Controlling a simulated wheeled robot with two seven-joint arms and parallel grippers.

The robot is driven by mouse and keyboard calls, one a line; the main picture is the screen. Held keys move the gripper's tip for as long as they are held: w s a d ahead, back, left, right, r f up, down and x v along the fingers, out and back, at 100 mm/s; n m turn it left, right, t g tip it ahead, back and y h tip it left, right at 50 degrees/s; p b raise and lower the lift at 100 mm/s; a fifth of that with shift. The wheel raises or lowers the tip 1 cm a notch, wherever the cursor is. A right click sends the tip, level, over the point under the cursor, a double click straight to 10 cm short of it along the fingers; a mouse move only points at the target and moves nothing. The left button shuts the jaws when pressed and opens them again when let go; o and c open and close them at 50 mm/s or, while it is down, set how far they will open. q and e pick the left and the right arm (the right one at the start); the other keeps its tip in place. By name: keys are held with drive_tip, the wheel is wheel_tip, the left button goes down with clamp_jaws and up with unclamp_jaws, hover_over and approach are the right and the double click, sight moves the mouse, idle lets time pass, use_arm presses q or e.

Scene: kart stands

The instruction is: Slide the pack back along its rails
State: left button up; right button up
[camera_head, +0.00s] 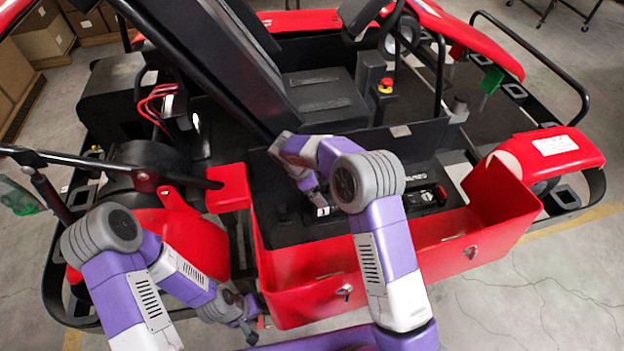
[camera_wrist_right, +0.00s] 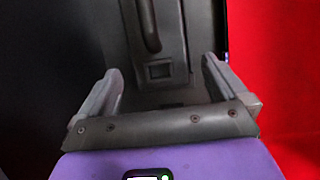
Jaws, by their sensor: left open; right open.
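The pack looks like a dark case (camera_head: 412,203) with pale labels and a small red part, lying low inside the red front body of the kart. Its rails cannot be made out. In the right wrist view a dark piece with a raised handle bar (camera_wrist_right: 143,25) and a small square recess lies beneath and between my open fingers. I cannot tell whether they touch it. My right gripper (camera_head: 317,197), also in the right wrist view (camera_wrist_right: 165,85), points down into the bay, partly hidden by its own arm. My left gripper (camera_head: 246,322) is open and low, left of the red front panel.
The red front panel (camera_head: 330,285) with small key-like fittings walls the bay in front, and a red wall (camera_wrist_right: 275,70) lies close right of my right gripper. The seat (camera_head: 320,92) and a red stop button (camera_head: 386,86) are behind. Open floor lies at front right.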

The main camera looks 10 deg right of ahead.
sight(321, 192)
drive_tip(key=shift+x, duration=2.15)
drive_tip(key=shift+c, duration=0.3)
clamp_jaws()
drive_tip(key=shift+d, duration=0.1)
drive_tip(key=shift+d, duration=0.1)
drive_tip(key=shift+w+d, duration=0.15)
drive_tip(key=shift+d, duration=2)
drive_tip(key=shift+o, duration=0.3)
unclamp_jaws()
drive_tip(key=shift+a+r, duration=0.1)
drive_tip(key=shift+r, duration=0.05)
